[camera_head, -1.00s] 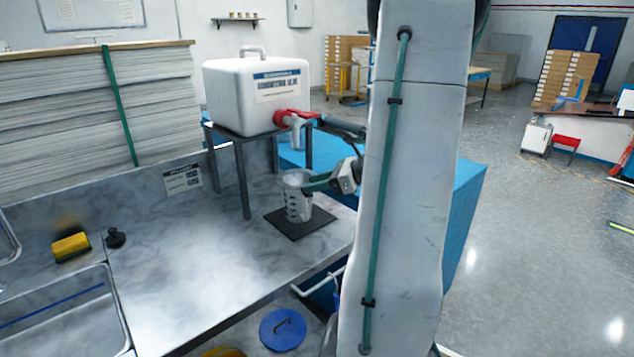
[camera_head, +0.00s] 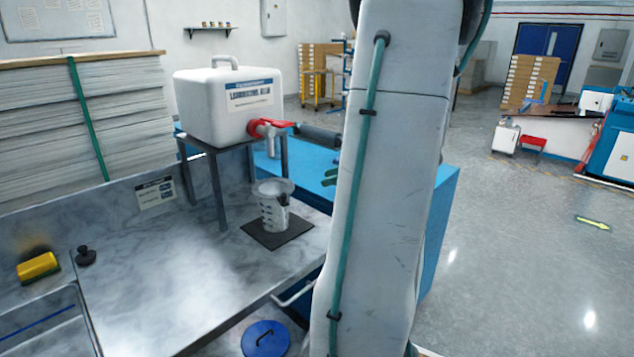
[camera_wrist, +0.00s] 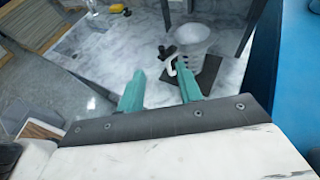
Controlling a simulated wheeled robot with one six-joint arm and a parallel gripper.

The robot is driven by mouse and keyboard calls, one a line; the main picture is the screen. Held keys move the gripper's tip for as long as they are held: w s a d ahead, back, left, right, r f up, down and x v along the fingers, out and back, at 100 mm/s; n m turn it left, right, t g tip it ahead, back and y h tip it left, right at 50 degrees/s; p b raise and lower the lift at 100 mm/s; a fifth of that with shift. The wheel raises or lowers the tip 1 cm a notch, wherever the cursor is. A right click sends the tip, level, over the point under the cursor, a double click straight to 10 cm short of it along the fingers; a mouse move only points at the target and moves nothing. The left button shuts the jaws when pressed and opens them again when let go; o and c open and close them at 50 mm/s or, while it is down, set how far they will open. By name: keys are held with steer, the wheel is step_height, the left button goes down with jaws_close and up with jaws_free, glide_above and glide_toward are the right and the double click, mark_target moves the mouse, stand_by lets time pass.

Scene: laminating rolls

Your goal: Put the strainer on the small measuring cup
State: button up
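The small measuring cup (camera_head: 271,212) stands upright on a dark mat, grey-white with dark marks on its side. In the wrist view the cup (camera_wrist: 193,42) has a pale loop at its near side and dark parts at its left. A wider pale rim tops it; I cannot tell whether this is the strainer seated on it or the cup's own rim. No separate strainer is clear. My gripper (camera_wrist: 160,69) is open, its two teal fingers apart with nothing between them.
A white tank (camera_head: 228,105) with a red tap (camera_head: 267,129) stands on a dark stand left of and behind the cup. A yellow sponge (camera_head: 38,266) and a black knob-like item (camera_head: 86,256) lie near the sink. The counter's middle is clear.

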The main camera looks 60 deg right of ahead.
steer(key=w+a+r+n+g+y, duration=0.1)
steer(key=w+a+n+g, duration=0.25)
steer(key=a+n, duration=0.6)
steer(key=w+a+r+n+g+y, duration=0.15)
steer(key=a+n+g, duration=0.3)
steer(key=a, duration=0.95)
steer(key=s+a+n+g+h, duration=0.1)
steer(key=s+a+n+h, duration=0.2)
steer(key=a+n, duration=0.4)
steer(key=s+a+f+n+g+h, duration=0.1)
steer(key=s+a+n+h, duration=0.3)
steer(key=n, duration=0.7)
steer(key=shift+s+a+g, duration=0.6)
steer(key=shift+s+a, duration=0.45)
steer(key=shift+a, duration=0.5)
steer(key=shift+d+f, duration=0.1)
